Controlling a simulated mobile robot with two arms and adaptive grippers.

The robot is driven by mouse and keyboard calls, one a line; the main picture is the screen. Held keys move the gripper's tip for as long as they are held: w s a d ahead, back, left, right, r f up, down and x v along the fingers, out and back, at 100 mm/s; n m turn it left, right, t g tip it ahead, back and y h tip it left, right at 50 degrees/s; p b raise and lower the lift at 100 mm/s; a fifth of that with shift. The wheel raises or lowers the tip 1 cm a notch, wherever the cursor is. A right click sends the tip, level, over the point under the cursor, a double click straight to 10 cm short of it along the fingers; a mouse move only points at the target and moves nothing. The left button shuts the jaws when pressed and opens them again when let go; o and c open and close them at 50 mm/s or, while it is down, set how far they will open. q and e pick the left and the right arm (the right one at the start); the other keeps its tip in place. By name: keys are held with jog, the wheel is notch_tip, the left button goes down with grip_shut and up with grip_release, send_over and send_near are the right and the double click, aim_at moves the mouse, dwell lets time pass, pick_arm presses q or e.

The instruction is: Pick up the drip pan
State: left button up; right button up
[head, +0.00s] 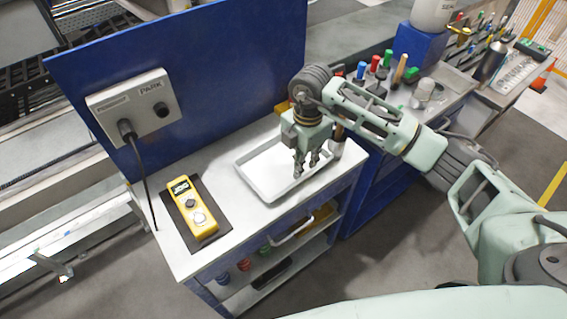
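The drip pan (262,177) is a shallow, light grey rectangular tray with a raised rim. It lies flat on the white top of the blue cart (232,226). My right gripper (306,168) points down over the right end of the pan, and its arm comes in from the right. Its fingers are spread with a gap between them, and I see nothing held. The gripper hides part of the pan's right end; whether the fingertips touch the pan I cannot tell. My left gripper is not in view.
A yellow pendant (193,208) lies on a dark mat left of the pan. A grey box (134,106) with a hanging cable is on the blue back panel (215,60). A small cylinder (337,143) stands close beside the gripper. Several coloured-handled tools stand on the bench behind.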

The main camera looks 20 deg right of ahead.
aim_at(302, 182)
jog(key=f+p, duration=0.1)
jog(key=f, duration=0.1)
jog(key=f+p, duration=0.1)
jog(key=f, duration=0.1)
jog(key=f+p, duration=0.1)
jog(key=f, duration=0.1)
jog(key=shift+w+d+f, duration=0.2)
jog(key=shift+d+f, duration=0.15)
jog(key=shift+f, duration=0.5)
grip_shut()
jog(key=shift+w+r, duration=0.1)
jog(key=shift+r, duration=0.05)
